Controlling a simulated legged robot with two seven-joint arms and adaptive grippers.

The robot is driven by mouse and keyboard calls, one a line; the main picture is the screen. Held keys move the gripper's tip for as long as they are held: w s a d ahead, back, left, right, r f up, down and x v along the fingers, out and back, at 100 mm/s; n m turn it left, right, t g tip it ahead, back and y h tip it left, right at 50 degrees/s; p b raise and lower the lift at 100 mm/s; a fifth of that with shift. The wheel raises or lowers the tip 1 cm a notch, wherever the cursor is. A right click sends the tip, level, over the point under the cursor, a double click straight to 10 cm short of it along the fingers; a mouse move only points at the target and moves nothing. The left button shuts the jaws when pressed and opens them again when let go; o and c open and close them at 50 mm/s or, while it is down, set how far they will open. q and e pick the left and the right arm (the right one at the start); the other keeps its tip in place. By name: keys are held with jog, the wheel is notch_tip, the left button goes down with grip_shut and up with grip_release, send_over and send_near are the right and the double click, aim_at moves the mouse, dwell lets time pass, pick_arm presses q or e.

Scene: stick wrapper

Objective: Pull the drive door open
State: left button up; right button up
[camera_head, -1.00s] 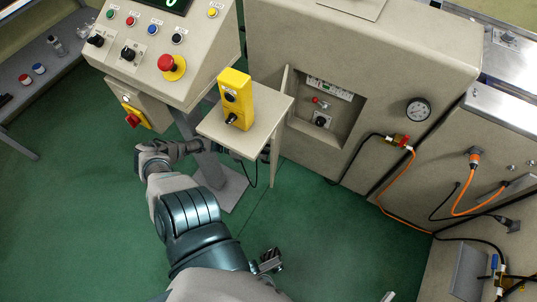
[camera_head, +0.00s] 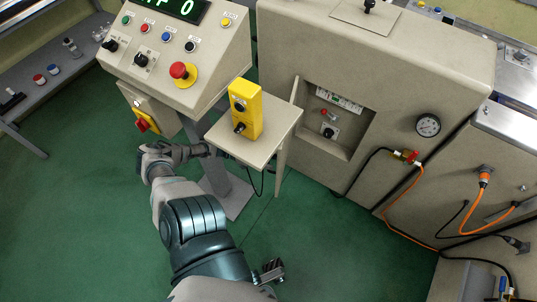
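My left gripper (camera_head: 203,150) reaches in from the bottom, its fingers pointing right beside the console's pedestal, left of the small shelf. It looks empty, but I cannot tell how far its fingers are spread. No door is labelled as the drive door. The beige machine (camera_head: 415,75) has a recess (camera_head: 345,118) with a red-knobbed switch and a black knob inside. A thin panel (camera_head: 296,92) stands out at the recess's left edge, like a hinged door standing open. The gripper is apart from it.
A shelf (camera_head: 268,149) with a yellow control box (camera_head: 246,110) juts out between gripper and recess. The console (camera_head: 175,55) has a red emergency button (camera_head: 183,73). A gauge (camera_head: 428,125) and orange cable (camera_head: 405,190) are at right. Green floor (camera_head: 90,210) is clear at left.

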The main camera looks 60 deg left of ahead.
pick_arm(q)
notch_tip(320, 180, up, 8)
jog(key=shift+r, duration=0.15)
dwell(0.8)
